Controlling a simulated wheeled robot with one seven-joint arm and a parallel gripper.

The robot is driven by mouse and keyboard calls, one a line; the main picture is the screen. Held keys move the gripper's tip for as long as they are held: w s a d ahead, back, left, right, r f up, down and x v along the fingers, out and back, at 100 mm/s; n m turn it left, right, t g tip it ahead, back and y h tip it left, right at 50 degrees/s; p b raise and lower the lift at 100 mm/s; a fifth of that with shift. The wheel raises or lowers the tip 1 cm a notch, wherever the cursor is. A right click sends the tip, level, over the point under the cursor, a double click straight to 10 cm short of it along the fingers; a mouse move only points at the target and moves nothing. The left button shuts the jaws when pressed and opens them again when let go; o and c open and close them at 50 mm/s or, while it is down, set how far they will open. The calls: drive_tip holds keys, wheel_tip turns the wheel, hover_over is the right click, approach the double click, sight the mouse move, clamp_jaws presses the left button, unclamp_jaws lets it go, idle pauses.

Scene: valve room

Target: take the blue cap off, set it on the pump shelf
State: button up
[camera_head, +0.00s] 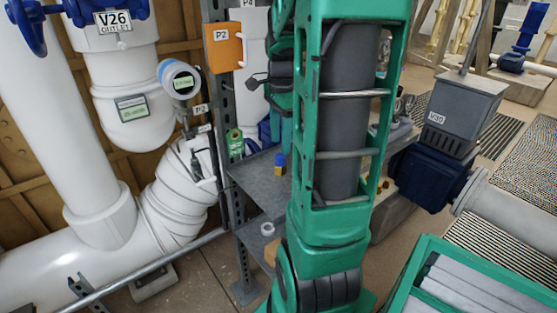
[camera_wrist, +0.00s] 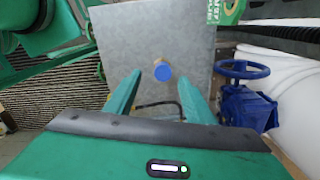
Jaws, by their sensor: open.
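The blue cap (camera_head: 281,160) sits on top of a small yellow body (camera_head: 281,171) on a grey metal shelf (camera_head: 250,177), just left of my arm in the head view. In the wrist view the cap (camera_wrist: 163,73) shows as a blue disc from above, with a bit of yellow at its edge, over the bare shelf plate (camera_wrist: 125,35). My gripper (camera_wrist: 160,78) is open and empty. Its two green fingers point towards the shelf, one on each side of the cap in the picture; the remaining gap is hard to judge. The gripper is not seen in the head view.
A lower shelf holds a white ring (camera_head: 267,229). A green label (camera_wrist: 229,10) is at the plate's edge. A blue valve handwheel (camera_wrist: 242,69) and white pipes stand right in the wrist view.

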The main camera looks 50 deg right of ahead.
sight(280, 156)
drive_tip(key=shift+w+d+f, duration=0.1)
drive_tip(key=shift+w+f, duration=0.05)
drive_tip(key=shift+f, duration=1.15)
drive_tip(key=shift+w+d+f, duration=0.1)
drive_tip(key=shift+f, duration=1.15)
drive_tip(key=c, duration=1)
